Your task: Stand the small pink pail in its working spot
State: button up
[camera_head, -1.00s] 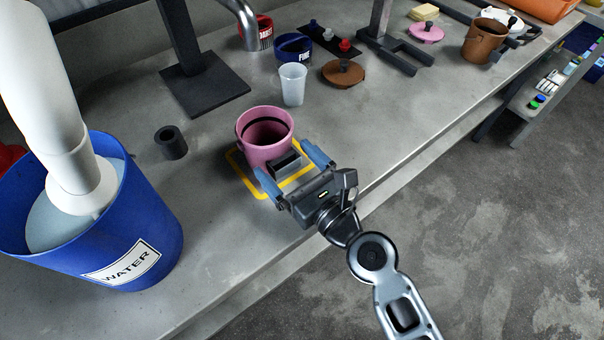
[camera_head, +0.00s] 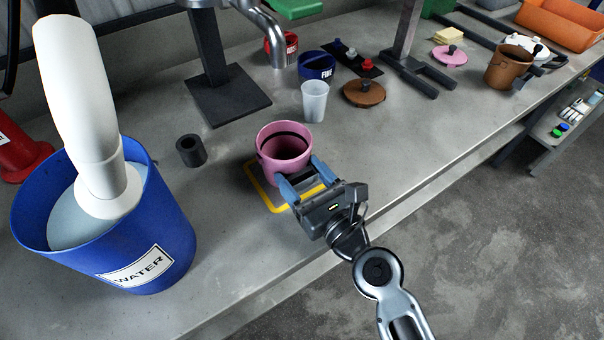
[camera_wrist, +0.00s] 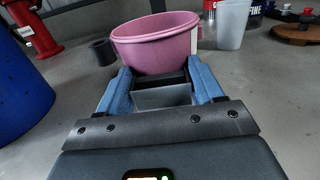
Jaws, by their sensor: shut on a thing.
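The small pink pail (camera_head: 283,152) stands upright, open at the top, over the far part of a yellow square outline (camera_head: 257,188) on the bench. A dark band runs inside its rim. My gripper (camera_head: 303,175) is at the pail's near side, its blue fingers closed in on the pail's grip block. In the wrist view the pail (camera_wrist: 155,45) is right in front of the fingers (camera_wrist: 158,75), with a grey block between them. The pail's base is hidden there by the fingers, so I cannot tell whether it touches the bench.
A blue water bucket (camera_head: 178,225) with a white spout stands left. A dark hollow cylinder (camera_head: 191,150), a translucent cup (camera_head: 315,102), a brown lid (camera_head: 364,93) and a black-based stand (camera_head: 228,102) are around the pail. The bench's front edge is close to my arm.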

jog(key=shift+c, duration=0.7)
jog(key=o, duration=1.1)
jog(key=b+v, duration=0.1)
jog(key=v, duration=0.5)
jog(key=shift+s+d+f, duration=0.1)
jog(key=shift+s+d, duration=0.45)
jog(key=shift+s, duration=0.2)
